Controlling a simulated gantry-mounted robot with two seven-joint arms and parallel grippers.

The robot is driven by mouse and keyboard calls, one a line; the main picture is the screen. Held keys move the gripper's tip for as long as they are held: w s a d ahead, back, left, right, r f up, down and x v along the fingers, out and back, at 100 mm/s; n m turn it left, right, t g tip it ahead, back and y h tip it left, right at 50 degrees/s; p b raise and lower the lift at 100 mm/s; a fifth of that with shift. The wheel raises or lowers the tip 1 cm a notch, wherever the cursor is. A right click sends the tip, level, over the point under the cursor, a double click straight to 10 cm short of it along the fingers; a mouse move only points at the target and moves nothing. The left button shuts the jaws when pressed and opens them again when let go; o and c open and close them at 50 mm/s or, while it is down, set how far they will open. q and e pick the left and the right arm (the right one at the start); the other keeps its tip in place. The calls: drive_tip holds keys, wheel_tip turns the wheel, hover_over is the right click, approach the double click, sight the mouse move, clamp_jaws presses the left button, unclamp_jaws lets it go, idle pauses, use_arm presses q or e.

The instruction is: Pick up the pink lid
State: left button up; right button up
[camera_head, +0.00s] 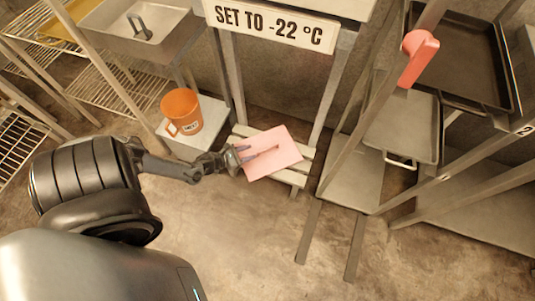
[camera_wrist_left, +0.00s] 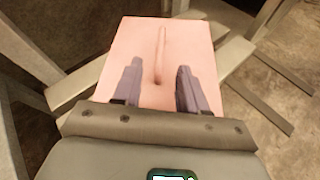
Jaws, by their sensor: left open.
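The pink lid (camera_head: 281,156) is a flat, pale pink rectangle with a raised rib along its middle. It lies on a low slatted rack (camera_head: 292,177) under the sign. My left gripper (camera_head: 243,157) reaches in from the left and is over the lid's left part. In the left wrist view the lid (camera_wrist_left: 196,40) fills the middle, and the two fingers of my left gripper (camera_wrist_left: 157,75) are open, one on each side of the rib's near end. I cannot tell whether the fingers touch the lid. My right gripper is not in view.
An orange mug (camera_head: 183,112) stands on a pale box (camera_head: 213,130) left of the rack. A sign (camera_head: 268,22) hangs above. A metal sink (camera_head: 140,25) is at upper left. Floor in front is clear.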

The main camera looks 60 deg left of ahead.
sight(268, 148)
use_arm(q)
drive_tip(key=shift+w+a+f, duration=0.2)
drive_tip(key=shift+a+f, duration=0.1)
drive_tip(key=shift+w+f+b, duration=0.15)
drive_tip(key=shift+w+b, duration=0.15)
drive_tip(key=shift+b, duration=0.1)
drive_tip(key=b+x, duration=0.2)
drive_tip(key=x, duration=0.2)
drive_tip(key=shift+w+d, duration=0.1)
drive_tip(key=shift+w, duration=0.25)
drive_tip(key=shift+w+d+f+b, duration=0.1)
drive_tip(key=shift+w+f+b, duration=0.25)
drive_tip(key=shift+b, duration=0.2)
drive_tip(key=b+x, duration=0.2)
drive_tip(key=x, duration=0.1)
drive_tip(key=shift+d, duration=0.2)
drive_tip(key=shift+w+b, duration=0.3)
drive_tip(key=shift+w, duration=0.35)
drive_tip(key=shift+s, duration=0.1)
drive_tip(key=shift+c, duration=0.8)
clamp_jaws()
